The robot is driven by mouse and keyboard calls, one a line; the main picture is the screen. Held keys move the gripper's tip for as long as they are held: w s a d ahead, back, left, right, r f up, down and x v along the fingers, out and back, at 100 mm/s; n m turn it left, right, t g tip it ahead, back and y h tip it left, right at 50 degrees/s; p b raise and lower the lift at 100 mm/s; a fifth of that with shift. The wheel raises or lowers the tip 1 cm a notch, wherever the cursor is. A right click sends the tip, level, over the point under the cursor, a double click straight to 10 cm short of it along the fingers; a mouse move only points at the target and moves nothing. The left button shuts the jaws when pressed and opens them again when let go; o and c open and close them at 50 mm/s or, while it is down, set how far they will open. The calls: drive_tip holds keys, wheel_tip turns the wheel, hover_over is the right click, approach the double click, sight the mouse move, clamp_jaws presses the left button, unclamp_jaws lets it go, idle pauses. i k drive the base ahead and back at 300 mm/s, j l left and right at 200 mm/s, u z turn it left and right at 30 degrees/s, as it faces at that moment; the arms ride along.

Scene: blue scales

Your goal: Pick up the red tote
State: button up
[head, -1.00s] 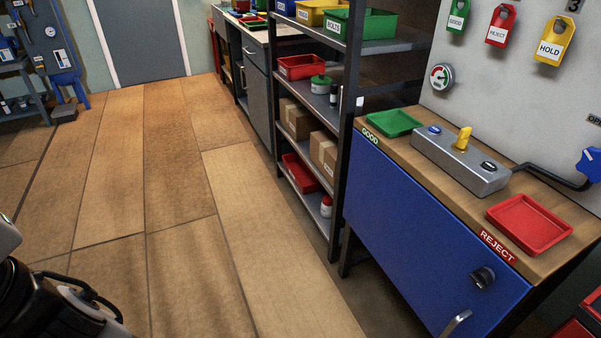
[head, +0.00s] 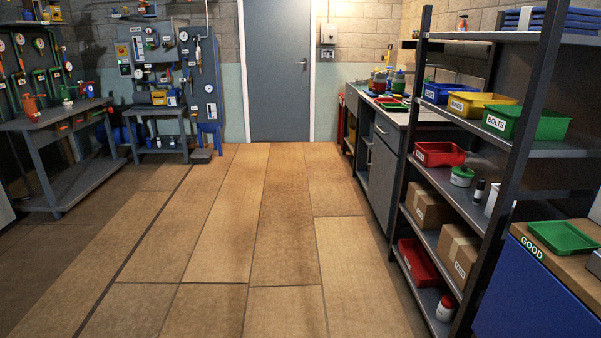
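Two red bins stand on the grey shelf unit at the right; I cannot tell which is the red tote. One red bin (head: 440,153) with a white label sits on a middle shelf, left of a white jar with a green lid. A longer red bin (head: 420,263) sits on the bottom shelf, behind a white jar with a red lid. A shelf post and the shelf above partly hide the lower bin. My gripper is not in view.
The shelf unit (head: 474,207) also holds cardboard boxes (head: 428,206), a green BOLTS bin (head: 553,124), and yellow and blue bins. A blue cabinet (head: 530,296) stands at the lower right. Workbenches line the left. The wooden floor (head: 235,250) is clear to the door (head: 276,75).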

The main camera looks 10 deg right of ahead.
sight(423, 272)
drive_tip(key=i, duration=4.9)
drive_tip(key=i+j+z, duration=0.15)
drive_tip(key=i+z, duration=0.2)
drive_tip(key=i+j+z, duration=0.35)
drive_tip(key=k+l+z, duration=0.1)
drive_tip(key=z, duration=3.6)
